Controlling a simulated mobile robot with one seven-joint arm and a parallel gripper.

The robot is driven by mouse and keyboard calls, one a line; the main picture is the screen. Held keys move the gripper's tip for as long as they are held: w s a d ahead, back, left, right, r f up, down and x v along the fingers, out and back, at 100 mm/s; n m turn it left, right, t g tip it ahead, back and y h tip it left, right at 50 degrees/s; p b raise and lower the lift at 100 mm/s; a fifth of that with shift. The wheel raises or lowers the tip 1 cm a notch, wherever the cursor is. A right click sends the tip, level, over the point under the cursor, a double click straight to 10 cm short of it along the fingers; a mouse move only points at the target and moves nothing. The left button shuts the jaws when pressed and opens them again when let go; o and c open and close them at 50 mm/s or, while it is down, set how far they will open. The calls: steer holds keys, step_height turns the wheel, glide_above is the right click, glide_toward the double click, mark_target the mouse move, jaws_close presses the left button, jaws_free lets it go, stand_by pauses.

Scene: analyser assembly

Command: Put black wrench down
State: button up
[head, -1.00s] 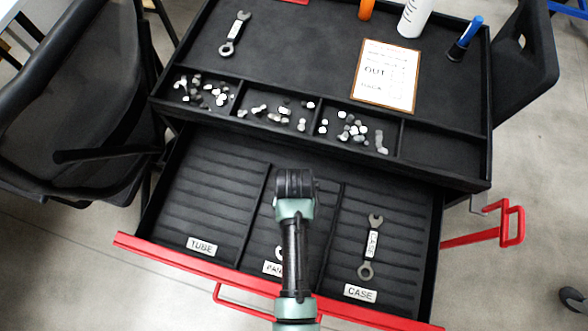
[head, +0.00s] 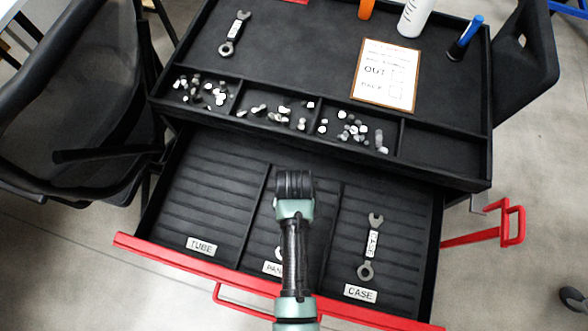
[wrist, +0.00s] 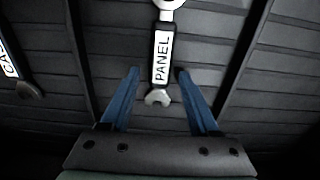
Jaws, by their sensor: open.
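A grey wrench labelled PANEL (wrist: 161,60) lies in the middle compartment of the open drawer. In the head view my arm hides most of it. My gripper (wrist: 158,72) is open, with one blue finger on each side of the wrench's lower part and a visible gap to each. I cannot tell how far above the drawer floor the fingertips are. A second wrench, labelled CASE (head: 371,246), lies in the right compartment. A third wrench (head: 235,33) lies on the top tray at the left.
The open drawer has a red front edge (head: 190,262) and thin dividers. Its TUBE compartment (head: 212,190) is empty. Above it, the top tray (head: 300,45) holds a clipboard (head: 386,75), bottles and bins of small parts. A black chair (head: 75,100) stands at the left.

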step_height(320, 180, up, 12)
steer(key=p, duration=0.2)
steer(key=w+r+n+t, duration=0.1)
steer(key=w+r+t, duration=0.7)
steer(key=w+r, duration=0.8)
steer(key=w+r+t, duration=0.3)
steer(key=r, duration=0.5)
steer(key=w+r+t, duration=0.2)
steer(key=r+t, duration=0.1)
steer(key=r, duration=0.6)
step_height(320, 180, up, 17)
steer(key=s+n+t, duration=0.2)
steer(key=t, duration=0.4)
steer(key=s+r+t, duration=0.3)
steer(key=s+r, duration=0.3)
steer(key=r, duration=0.3)
steer(key=s+r+t, duration=0.4)
steer(key=s+r, duration=0.2)
steer(key=r, duration=0.4)
steer(key=shift+a+n, duration=0.3)
steer(key=shift+a, duration=0.1)
